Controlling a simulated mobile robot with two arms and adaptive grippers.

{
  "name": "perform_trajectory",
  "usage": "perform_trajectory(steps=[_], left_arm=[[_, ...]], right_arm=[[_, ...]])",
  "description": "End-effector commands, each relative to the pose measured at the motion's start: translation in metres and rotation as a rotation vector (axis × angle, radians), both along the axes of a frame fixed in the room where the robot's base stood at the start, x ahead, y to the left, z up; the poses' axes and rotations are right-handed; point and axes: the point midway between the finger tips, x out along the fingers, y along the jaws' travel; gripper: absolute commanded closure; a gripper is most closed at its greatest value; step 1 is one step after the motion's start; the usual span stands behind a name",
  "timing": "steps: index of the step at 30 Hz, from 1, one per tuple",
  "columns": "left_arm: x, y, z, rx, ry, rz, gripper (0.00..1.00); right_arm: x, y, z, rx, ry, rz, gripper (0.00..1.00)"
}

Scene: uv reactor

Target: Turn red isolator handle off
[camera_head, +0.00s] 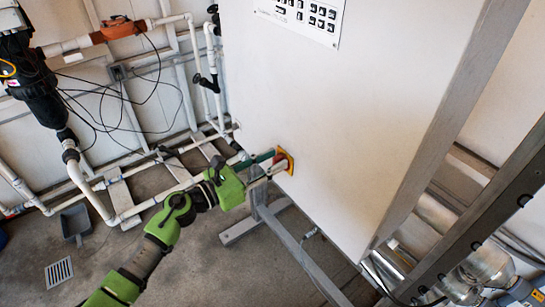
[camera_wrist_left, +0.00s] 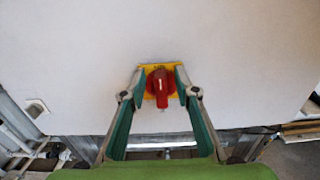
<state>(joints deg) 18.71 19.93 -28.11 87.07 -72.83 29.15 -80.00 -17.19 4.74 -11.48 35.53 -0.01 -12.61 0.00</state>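The red isolator handle (camera_wrist_left: 160,82) sits on a square yellow plate (camera_wrist_left: 150,69) on the pale cabinet wall. A short white mark on the handle runs upright in the left wrist view. My left gripper (camera_wrist_left: 160,76) is open, with one fingertip on each side of the handle. A thin strip of yellow shows between the left fingertip and the handle; I cannot tell whether either finger touches it. In the head view my left gripper (camera_head: 277,162) reaches the yellow plate (camera_head: 289,161) and hides most of the handle. My right gripper is not in view.
The large cabinet panel (camera_head: 310,110) fills the middle, with a label sheet (camera_head: 300,17) near its top. A metal frame foot (camera_head: 258,221) stands under it. White pipes (camera_head: 140,205) and a dustpan (camera_head: 75,222) are at the left. Metal rails (camera_head: 470,220) are at the right.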

Motion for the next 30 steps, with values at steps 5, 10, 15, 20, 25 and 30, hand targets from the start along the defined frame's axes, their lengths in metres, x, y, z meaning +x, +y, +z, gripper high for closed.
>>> perform_trajectory(steps=[5, 10, 15, 20, 25, 30], left_arm=[[0.0026, -0.0043, -0.0004, -0.001, 0.001, 0.000, 0.72], [0.0026, -0.0039, -0.0006, 0.001, 0.001, 0.000, 0.72], [0.0026, -0.0037, -0.0006, 0.000, 0.001, 0.000, 1.00], [0.0026, -0.0036, -0.0005, 0.000, 0.002, 0.000, 1.00], [0.0031, -0.0029, -0.0005, -0.013, 0.020, 0.001, 1.00], [0.0048, -0.0015, -0.0005, -0.054, 0.076, 0.001, 1.00]], right_arm=[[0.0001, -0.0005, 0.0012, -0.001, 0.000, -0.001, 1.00], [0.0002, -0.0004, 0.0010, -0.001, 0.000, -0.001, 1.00], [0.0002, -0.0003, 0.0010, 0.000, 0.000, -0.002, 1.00], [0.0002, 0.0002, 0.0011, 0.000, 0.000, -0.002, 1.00], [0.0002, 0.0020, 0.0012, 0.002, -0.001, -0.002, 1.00], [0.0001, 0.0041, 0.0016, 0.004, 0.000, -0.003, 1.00]])
